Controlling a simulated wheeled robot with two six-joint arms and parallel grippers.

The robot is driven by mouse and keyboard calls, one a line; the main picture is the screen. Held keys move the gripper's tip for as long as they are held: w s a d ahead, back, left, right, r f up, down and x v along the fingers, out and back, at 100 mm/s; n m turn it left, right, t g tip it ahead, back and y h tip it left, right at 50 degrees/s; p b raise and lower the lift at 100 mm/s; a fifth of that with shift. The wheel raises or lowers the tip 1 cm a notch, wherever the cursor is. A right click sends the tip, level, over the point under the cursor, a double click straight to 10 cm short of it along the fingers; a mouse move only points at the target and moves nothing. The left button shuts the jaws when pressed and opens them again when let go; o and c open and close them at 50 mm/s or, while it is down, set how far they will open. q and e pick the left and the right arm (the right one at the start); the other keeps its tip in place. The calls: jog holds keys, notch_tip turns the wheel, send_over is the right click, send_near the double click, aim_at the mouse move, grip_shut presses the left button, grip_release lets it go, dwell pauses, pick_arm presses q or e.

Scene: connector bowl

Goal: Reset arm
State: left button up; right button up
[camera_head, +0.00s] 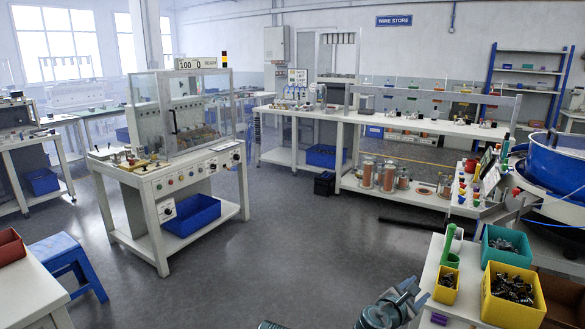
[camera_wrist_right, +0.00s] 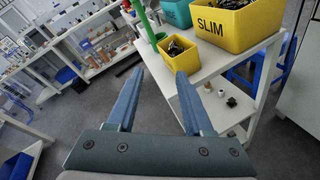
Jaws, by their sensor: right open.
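My right gripper (camera_wrist_right: 158,100) shows in the right wrist view with its two blue fingers spread apart. Nothing is between them; the floor shows in the gap. In the head view my right gripper (camera_head: 412,296) is low in the picture, just left of a white table. The small yellow bin (camera_wrist_right: 180,58) of dark parts lies beyond the right fingertip, apart from it as far as I can tell. A small piece of my other arm shows at the bottom edge of the head view, but no left gripper fingers show.
The white table (camera_head: 462,305) holds a small yellow bin (camera_head: 446,284), a large yellow bin (camera_head: 512,296) marked SLIM in the wrist view, a teal bin (camera_head: 505,246) and a green scoop (camera_head: 449,246). A blue stool (camera_head: 65,258) stands at left. The middle floor (camera_head: 290,240) is clear.

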jog(key=s+a+f+m+g+y, duration=0.5)
jog(key=s+a+f+m, duration=0.4)
jog(key=a, duration=0.4)
jog(key=s+a+f+m+g+y, duration=0.55)
jog(key=s+a+f+m, duration=0.3)
jog(key=a, duration=0.45)
notch_tip(320, 180, up, 13)
jog(key=p, duration=1.3)
jog(key=shift+s+r, duration=0.2)
jog(key=shift+s, duration=0.1)
